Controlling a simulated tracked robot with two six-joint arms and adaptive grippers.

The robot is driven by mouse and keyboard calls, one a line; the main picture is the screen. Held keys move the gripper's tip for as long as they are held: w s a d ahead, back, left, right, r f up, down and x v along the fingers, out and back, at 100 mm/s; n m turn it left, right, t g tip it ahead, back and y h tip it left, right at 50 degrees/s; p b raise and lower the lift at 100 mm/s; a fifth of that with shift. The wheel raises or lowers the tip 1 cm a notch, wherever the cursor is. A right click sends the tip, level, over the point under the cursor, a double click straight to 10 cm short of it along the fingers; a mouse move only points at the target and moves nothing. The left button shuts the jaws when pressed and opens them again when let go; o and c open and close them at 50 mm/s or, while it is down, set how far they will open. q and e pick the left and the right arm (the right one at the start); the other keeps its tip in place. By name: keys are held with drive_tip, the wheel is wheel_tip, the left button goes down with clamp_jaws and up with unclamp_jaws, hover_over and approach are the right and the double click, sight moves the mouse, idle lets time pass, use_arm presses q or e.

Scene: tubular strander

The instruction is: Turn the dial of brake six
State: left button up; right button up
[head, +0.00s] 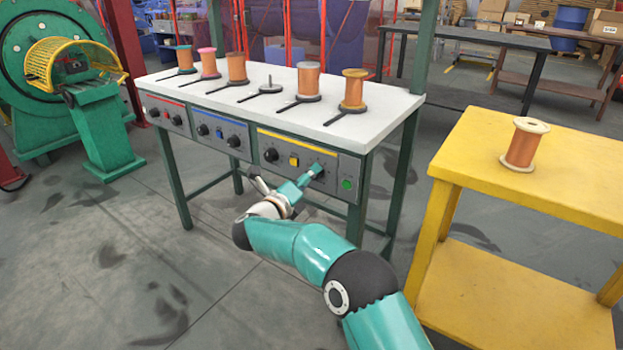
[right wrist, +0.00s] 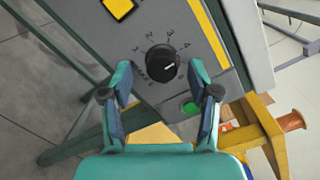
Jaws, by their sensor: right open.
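The black dial (right wrist: 162,62) on the grey panel shows in the right wrist view, with printed numbers around its upper side. Its white mark points right, somewhat below the 4. In the head view it belongs to the yellow-striped panel (head: 300,148) at the bench's right end, where my gripper partly covers it. My right gripper (head: 305,178) is at this panel. In the right wrist view its open fingers (right wrist: 160,82) stand either side of the dial, with visible gaps and nothing held. My left gripper is not in view.
A green button (right wrist: 190,108) sits near the right finger, and a yellow button (right wrist: 119,7) lies up left. The white bench (head: 300,120) carries several spools. A yellow table (head: 470,170) with a copper spool (head: 523,147) stands right of my arm. Floor at left front is clear.

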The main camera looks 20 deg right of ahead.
drive_tip(key=shift+w+d, duration=0.4)
